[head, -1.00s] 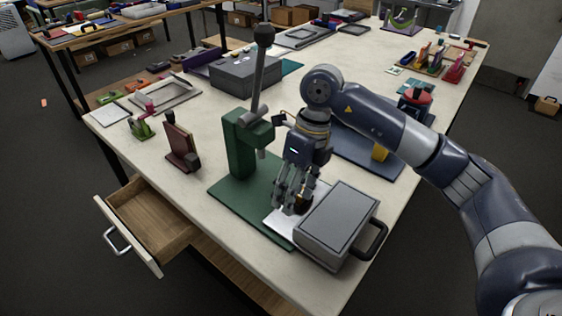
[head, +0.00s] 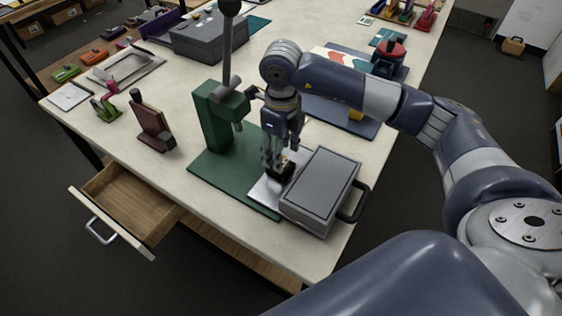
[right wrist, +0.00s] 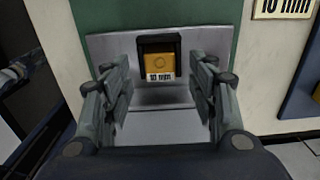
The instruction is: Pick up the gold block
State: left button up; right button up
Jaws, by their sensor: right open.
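The gold block (right wrist: 159,63) shows in the right wrist view, seated in a dark holder (right wrist: 144,44) on a pale metal plate. My left gripper is not in view.
A green press (head: 215,125) with a tall lever stands just left of my right gripper. A grey box (head: 321,183) with a black handle sits close on its right. An open drawer (head: 128,205) juts from the table front. A maroon stand (head: 150,125) is further left.

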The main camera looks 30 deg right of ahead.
jog(key=shift+w+a+f+p, duration=0.1)
jog(key=shift+f+p, duration=0.1)
jog(key=shift+f, duration=0.35)
jog(key=shift+w+a+f+p, duration=0.1)
jog(key=shift+f+p, duration=0.05)
jog(key=shift+f, duration=0.4)
jog(key=shift+d+f, duration=0.1)
jog(key=shift+f, duration=0.4)
jog(key=shift+c, duration=0.3)
grip_shut()
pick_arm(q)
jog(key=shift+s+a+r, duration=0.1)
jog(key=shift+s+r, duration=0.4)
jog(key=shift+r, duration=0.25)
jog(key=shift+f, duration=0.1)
pick_arm(e)
jog(key=shift+r, duration=0.1)
